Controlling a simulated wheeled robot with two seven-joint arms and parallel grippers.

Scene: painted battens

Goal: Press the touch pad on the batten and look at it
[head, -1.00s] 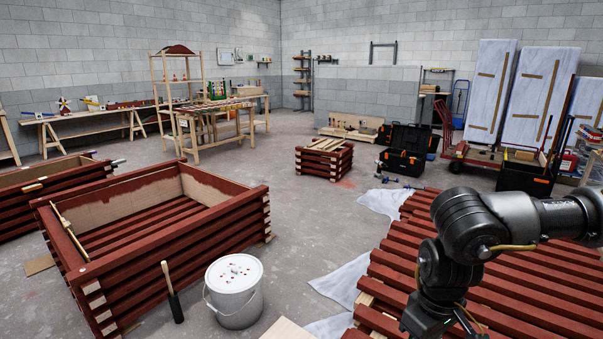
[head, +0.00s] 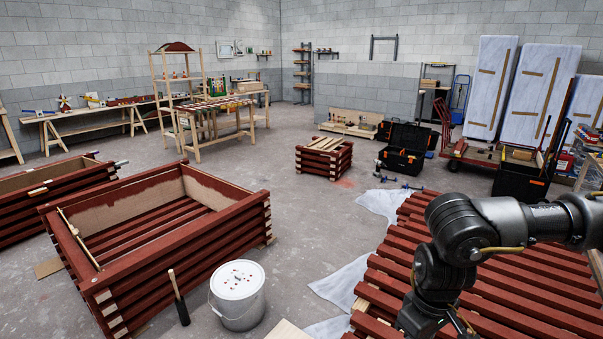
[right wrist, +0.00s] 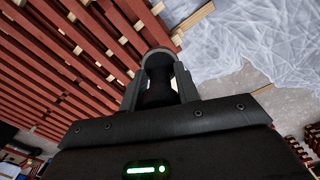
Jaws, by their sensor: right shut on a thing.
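Dark red painted battens (head: 519,284) lie side by side in a slatted stack at the lower right of the head view. They also fill the upper left of the right wrist view (right wrist: 50,60). My right arm reaches in over them from the right. In the right wrist view my right gripper (right wrist: 159,62) is shut on a dark thing, mostly hidden between its fingers, above the edge of the battens. Its fingertips are hard to make out in the head view. I cannot pick out a touch pad on any batten. My left gripper is out of view.
A white lidded bucket (head: 238,306) stands left of the battens. A large red slatted crate (head: 165,265) is further left. Pale sheeting (head: 340,283) lies along the stack's left edge. An open black toolbox (head: 404,160) stands behind. Grey floor between crate and stack is partly clear.

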